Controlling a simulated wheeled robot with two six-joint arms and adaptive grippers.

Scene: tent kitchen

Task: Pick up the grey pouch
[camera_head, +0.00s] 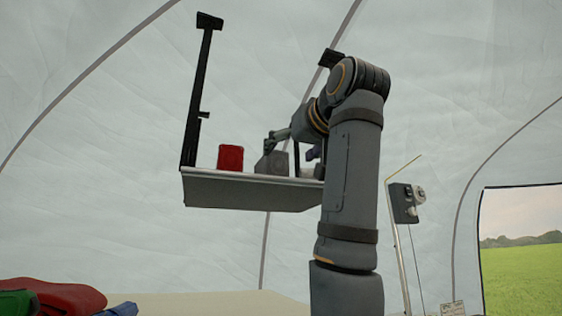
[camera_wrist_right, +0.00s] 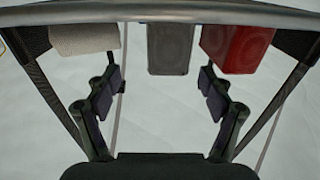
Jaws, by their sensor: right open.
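The grey pouch (camera_head: 272,163) stands on a raised shelf (camera_head: 245,192), between a red container and a pale object. In the right wrist view the pouch (camera_wrist_right: 169,48) appears near the middle, beyond the open fingers. My right gripper (camera_head: 290,146) is at the shelf, close to the pouch and partly hidden by my own arm. In the right wrist view its two fingers (camera_wrist_right: 160,84) are spread wide with nothing between them, and the pouch lines up with the gap. I see no contact with the pouch. My left gripper is not in view.
The red container (camera_head: 230,158) stands left of the pouch on the shelf. A white object (camera_wrist_right: 84,38) is on its other side. A black upright (camera_head: 197,100) rises at the shelf's left end. Red and green items (camera_head: 55,297) lie low at left.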

